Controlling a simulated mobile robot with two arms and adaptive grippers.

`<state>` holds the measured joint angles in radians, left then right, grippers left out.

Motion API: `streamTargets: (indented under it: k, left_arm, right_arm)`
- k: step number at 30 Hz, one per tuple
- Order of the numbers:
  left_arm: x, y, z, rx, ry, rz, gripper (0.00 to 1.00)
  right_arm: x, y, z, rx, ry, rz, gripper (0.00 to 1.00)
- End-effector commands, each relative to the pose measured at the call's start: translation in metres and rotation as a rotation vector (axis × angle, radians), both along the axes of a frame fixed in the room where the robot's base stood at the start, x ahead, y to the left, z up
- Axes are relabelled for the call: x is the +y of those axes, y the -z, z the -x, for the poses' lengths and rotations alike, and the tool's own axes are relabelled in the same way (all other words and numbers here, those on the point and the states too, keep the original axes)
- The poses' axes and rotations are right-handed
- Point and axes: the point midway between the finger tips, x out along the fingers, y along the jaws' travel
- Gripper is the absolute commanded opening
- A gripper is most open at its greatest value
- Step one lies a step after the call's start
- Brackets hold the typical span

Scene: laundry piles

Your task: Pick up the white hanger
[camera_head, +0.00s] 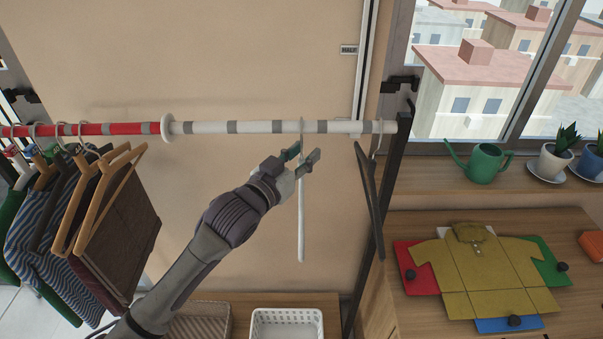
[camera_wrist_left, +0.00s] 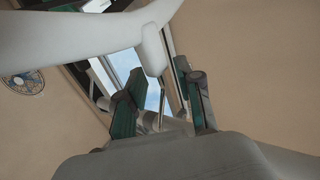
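The white hanger (camera_head: 301,220) hangs edge-on from the white part of the rail, right of centre in the head view. In the left wrist view the white hanger (camera_wrist_left: 80,42) is close, crossing the upper left. Its neck and thin metal hook come down between the two fingers. My left gripper (camera_head: 302,154) is at the hanger's upper part, just below the rail. Its fingers stand apart, open, with a visible gap around the hook in the left wrist view (camera_wrist_left: 165,85). I cannot tell whether either finger touches it. My right gripper is not in view.
The rail (camera_head: 220,127) is red at left, white at right. Clothes on wooden hangers (camera_head: 110,200) hang left. A dark hanger (camera_head: 369,190) hangs close on the right, beside the black post (camera_head: 395,180). A white basket (camera_head: 287,323) stands below. A yellow shirt (camera_head: 480,270) lies at right.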

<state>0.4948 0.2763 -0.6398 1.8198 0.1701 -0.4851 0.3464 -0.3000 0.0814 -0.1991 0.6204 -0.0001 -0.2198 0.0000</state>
Motion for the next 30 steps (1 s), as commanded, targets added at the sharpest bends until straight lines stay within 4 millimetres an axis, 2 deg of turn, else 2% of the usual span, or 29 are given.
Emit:
streamTargets:
  k: [2,6,8,24,30]
  left_arm:
    - [0.000,0.000,0.000,0.000,0.000,0.000,0.32]
    - [0.000,0.000,0.000,0.000,-0.001,0.000,0.09]
    - [0.001,0.000,0.000,0.001,-0.001,-0.001,0.00]
    - [0.001,0.000,0.000,0.001,-0.001,0.000,0.00]
    - [0.001,-0.012,0.000,-0.004,-0.001,0.001,0.00]
  right_arm:
    - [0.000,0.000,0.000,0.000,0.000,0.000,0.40]
    - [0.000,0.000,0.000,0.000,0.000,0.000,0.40]
    - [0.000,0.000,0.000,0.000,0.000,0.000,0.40]
    - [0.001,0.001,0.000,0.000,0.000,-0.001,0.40]
    - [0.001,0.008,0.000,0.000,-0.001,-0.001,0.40]
